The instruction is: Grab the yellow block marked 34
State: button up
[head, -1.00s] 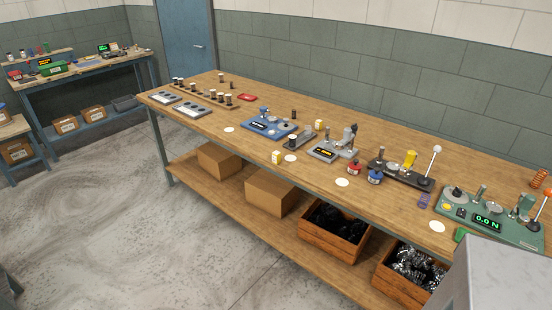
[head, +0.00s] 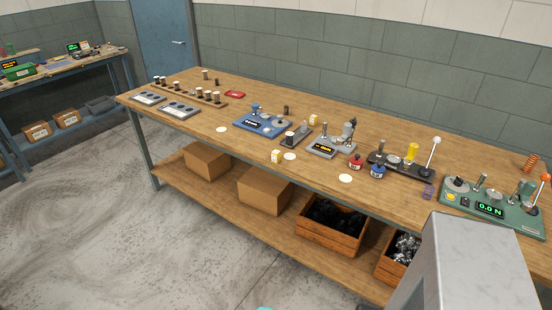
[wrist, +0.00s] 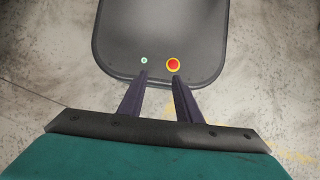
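Two small yellow-and-white blocks are on the long wooden bench in the head view. One yellow block (head: 277,156) is near the front edge, beside a white disc. The other yellow block (head: 314,120) is farther back, behind the grey device. Both are too small for me to read a 34 on either. My gripper (wrist: 160,76) shows in the wrist view with its two dark fingers apart and nothing between them. It points down over my own base, away from the bench top. The fingers are not visible in the head view.
Open floor lies in front.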

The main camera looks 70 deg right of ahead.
jog(key=shift+o, duration=1.1)
jog(key=shift+a, duration=0.1)
jog(key=shift+o, duration=0.7)
jog(key=shift+w, duration=0.1)
jog(key=w+d+r+m+t+h+b, duration=0.1)
jog(key=w+d+r+m+h+b, duration=0.3)
jog(key=d, duration=0.8)
jog(key=w+d+r+m+t+h, duration=0.1)
jog(key=w+d+r+m+t, duration=0.15)
jog(key=w+d, duration=0.6)
jog(key=w+d+r+m+h+b, duration=0.2)
jog(key=d+r+m+h+b, duration=0.15)
jog(key=d, duration=1.15)
jog(key=s+d+r+m+h+b, duration=0.1)
jog(key=d+r+m+h, duration=0.15)
jog(key=d+r, duration=0.55)
jog(key=s+d+r+m+h+b, duration=0.1)
jog(key=d+r+m+h, duration=0.3)
jog(key=d, duration=0.7)
jog(key=s+d+r+m+b, duration=0.1)
jog(key=s+d+r, duration=0.1)
jog(key=d+r, duration=0.2)
jog(key=s+d+r+m+g+h+b, duration=0.1)
jog(key=s+d+r+m, duration=0.1)
jog(key=r, duration=0.6)
jog(key=s+d+r+m+g+h+b, duration=0.1)
jog(key=s+d+r, duration=0.3)
jog(key=d+r, duration=0.1)
jog(key=shift+d+r, duration=0.35)
jog(key=shift+r, duration=0.05)
